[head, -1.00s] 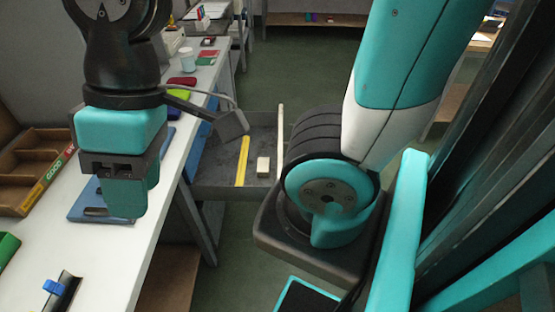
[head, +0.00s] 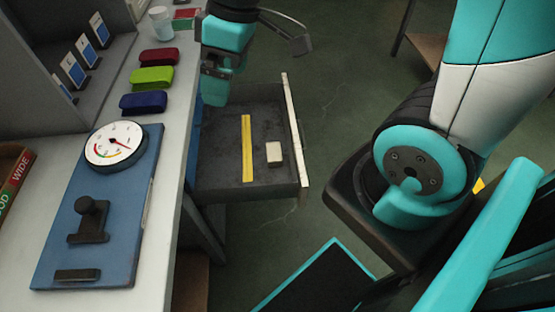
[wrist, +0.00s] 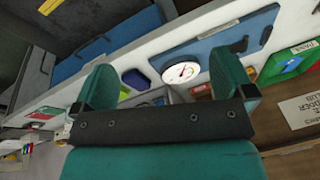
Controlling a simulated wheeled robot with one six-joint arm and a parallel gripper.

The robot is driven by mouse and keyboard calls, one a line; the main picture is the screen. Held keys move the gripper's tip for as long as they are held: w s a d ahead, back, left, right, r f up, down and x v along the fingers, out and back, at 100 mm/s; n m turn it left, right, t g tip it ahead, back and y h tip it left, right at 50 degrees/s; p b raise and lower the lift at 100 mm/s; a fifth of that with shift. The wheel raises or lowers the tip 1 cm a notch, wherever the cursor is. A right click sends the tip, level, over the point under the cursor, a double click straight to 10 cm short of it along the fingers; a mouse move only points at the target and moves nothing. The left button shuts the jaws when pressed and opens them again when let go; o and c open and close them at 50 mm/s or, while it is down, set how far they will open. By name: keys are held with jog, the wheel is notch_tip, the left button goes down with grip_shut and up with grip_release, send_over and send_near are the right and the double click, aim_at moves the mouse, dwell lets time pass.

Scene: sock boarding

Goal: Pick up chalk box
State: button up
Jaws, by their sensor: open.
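A small cream box, apparently the chalk box (head: 274,154), lies in the right part of an open grey drawer (head: 222,189). It is to the right of a yellow ruler (head: 247,148) and apart from it. My gripper (head: 214,92) is near the drawer's back left corner, by the bench edge, apart from the box. In the wrist view my gripper (wrist: 163,80) is open, with nothing between its teal fingers. The ruler also shows at the top left of the wrist view (wrist: 48,6); I cannot make out the box there.
The white bench (head: 150,215) runs along the left. It carries a blue board (head: 115,215) with a round gauge (head: 115,146), and red, green and blue blocks (head: 151,78). The drawer's pale front panel (head: 296,135) stands up at its right. Open floor lies beyond.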

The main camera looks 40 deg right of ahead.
jog(key=w+d+f+n+h+b, duration=0.1)
jog(key=w+d+f+b, duration=0.25)
jog(key=f, duration=0.45)
jog(key=w+d+f+b, duration=0.2)
jog(key=w+d+f, duration=0.25)
jog(key=f, duration=0.35)
jog(key=n+h+b, duration=0.2)
jog(key=b, duration=0.5)
send_over(274, 151)
jog(key=shift+g, duration=0.3)
notch_tip(274, 151, down, 24)
jog(key=shift+s+d+r, duration=0.1)
jog(key=shift+f+b, duration=0.55)
jog(key=shift+f, duration=2.45)
jog(key=shift+c, duration=0.5)
jog(key=c, duration=0.5)
